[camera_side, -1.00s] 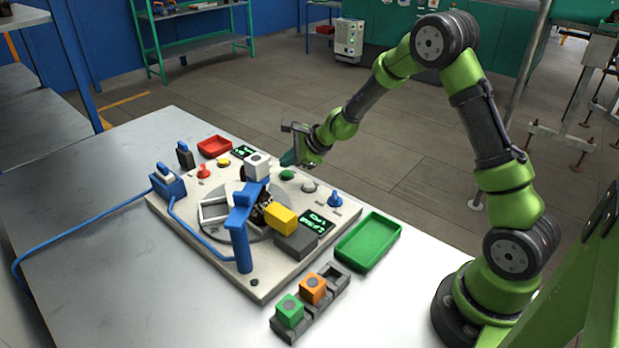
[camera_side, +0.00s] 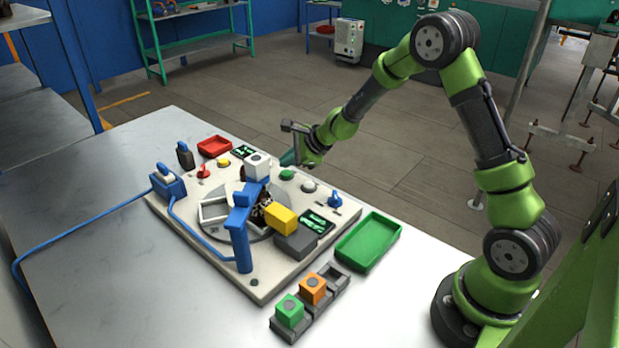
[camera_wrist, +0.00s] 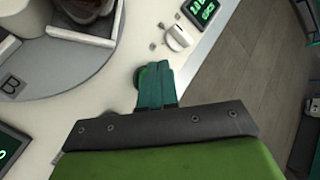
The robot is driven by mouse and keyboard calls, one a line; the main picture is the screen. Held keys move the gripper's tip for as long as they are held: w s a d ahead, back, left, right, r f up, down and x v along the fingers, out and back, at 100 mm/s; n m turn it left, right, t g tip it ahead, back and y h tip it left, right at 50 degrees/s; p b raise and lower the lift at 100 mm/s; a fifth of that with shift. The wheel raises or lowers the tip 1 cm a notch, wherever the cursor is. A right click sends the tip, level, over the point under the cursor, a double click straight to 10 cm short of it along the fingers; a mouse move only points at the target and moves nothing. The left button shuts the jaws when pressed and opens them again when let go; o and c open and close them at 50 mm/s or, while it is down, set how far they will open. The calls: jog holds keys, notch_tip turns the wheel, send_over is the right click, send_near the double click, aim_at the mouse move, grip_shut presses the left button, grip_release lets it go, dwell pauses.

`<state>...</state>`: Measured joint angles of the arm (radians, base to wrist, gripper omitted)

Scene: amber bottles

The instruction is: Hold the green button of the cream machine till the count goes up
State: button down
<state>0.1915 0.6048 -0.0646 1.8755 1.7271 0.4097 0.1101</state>
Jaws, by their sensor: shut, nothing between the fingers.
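The cream machine (camera_side: 262,285) lies on the table, its plate carrying buttons, displays and a round disc. Its green button (camera_side: 287,174) is near the far edge; in the wrist view the green button (camera_wrist: 142,78) shows partly beside my fingers. My gripper (camera_side: 288,160) points down at the button, its teal fingers (camera_wrist: 155,85) shut together and empty, covering part of it. I cannot tell whether the button is pressed. A larger display (camera_side: 317,223) and a smaller display (camera_side: 242,152) show green marks too small to read.
A blue post (camera_side: 240,240) rises beside the disc, with a yellow block (camera_side: 281,220) near it. A white block (camera_side: 258,166) is close to my gripper. A green tray (camera_side: 368,242) and a rack with green (camera_side: 289,311) and orange (camera_side: 312,288) blocks stand at the front right.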

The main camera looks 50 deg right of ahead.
aim_at(289, 174)
jog(key=shift+f, duration=0.1)
dwell(0.7)
jog(key=shift+f, duration=0.35)
jog(key=shift+f, duration=0.5)
dwell(1.9)
dwell(2.5)
jog(key=shift+r, duration=0.95)
jog(key=shift+r, duration=0.1)
jog(key=shift+r, duration=2.4)
